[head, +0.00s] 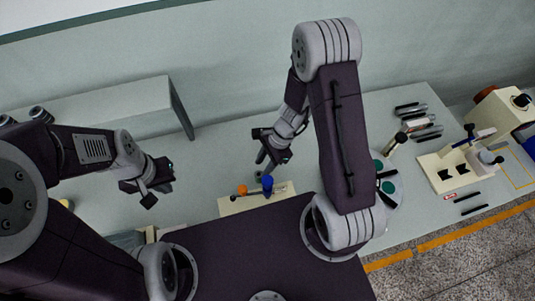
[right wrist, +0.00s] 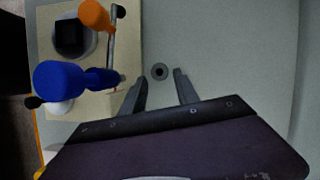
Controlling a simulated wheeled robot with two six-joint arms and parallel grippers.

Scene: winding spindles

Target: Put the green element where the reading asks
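Two green round faces (head: 388,187) show on a pale round plate (head: 397,200), partly hidden behind my right arm; I cannot tell which is the green element. My right gripper (head: 264,161) hangs above the table beside the cream block with the blue and orange knobs. In the right wrist view my right gripper (right wrist: 161,92) is open and empty.
The cream block (head: 235,207) carries a blue knob (right wrist: 60,82), an orange knob (right wrist: 95,14) and a dark square (right wrist: 72,37). Several dark and metallic cylinders (head: 418,124) lie at the right, near a cream fixture (head: 443,175). A grey shelf (head: 110,105) stands at back left.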

